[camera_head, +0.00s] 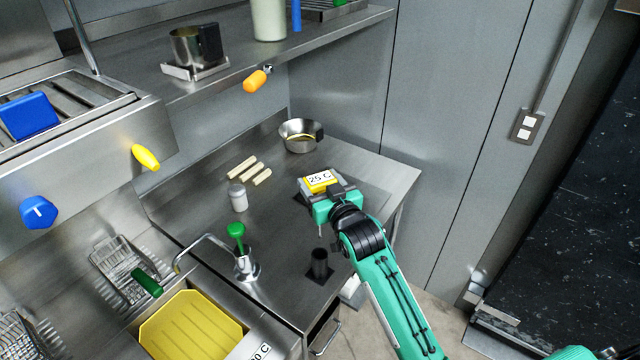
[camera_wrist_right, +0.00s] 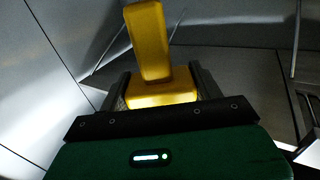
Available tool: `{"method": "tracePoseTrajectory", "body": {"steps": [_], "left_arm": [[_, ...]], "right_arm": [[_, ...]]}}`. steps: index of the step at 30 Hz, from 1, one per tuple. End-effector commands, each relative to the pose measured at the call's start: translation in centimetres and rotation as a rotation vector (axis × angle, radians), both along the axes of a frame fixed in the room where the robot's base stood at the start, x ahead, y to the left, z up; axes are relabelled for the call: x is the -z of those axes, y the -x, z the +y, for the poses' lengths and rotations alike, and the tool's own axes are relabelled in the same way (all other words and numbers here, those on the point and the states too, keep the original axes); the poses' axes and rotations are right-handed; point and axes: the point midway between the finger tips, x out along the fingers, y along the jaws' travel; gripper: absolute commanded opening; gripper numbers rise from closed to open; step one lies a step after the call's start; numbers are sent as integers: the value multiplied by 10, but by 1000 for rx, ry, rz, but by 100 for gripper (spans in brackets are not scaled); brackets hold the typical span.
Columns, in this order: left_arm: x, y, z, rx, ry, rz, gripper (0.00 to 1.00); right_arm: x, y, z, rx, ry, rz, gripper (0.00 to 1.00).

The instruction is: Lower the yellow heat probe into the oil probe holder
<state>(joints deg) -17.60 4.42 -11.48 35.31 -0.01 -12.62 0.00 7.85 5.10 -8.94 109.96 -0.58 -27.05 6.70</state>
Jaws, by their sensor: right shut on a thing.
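The yellow heat probe (camera_head: 320,181), with a "25 C" display on its head, is in my right gripper (camera_head: 332,194) above the steel counter. A thin metal stem shows below the gripper. In the right wrist view the yellow probe body (camera_wrist_right: 150,45) stands between the two dark fingers of my right gripper (camera_wrist_right: 163,95), which is shut on it. A black upright cylinder on a square base (camera_head: 319,263), apparently the oil probe holder, stands on the counter nearer the camera, apart from the probe. My left gripper is not in view.
A steel pan (camera_head: 300,137) stands at the back of the counter. A green-knobbed tap (camera_head: 237,230) and a fryer with yellow oil (camera_head: 190,332) are at the front left.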

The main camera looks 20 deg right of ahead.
Motion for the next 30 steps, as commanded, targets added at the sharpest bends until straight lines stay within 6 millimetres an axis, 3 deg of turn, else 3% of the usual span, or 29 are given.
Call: {"method": "tracePoseTrajectory", "body": {"steps": [8,22,30], "left_arm": [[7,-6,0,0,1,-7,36],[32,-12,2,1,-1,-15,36],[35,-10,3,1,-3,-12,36]], "right_arm": [[10,0,0,0,-1,-1,45],[52,0,0,0,-1,0,45],[58,0,0,0,-1,-1,45]]}}
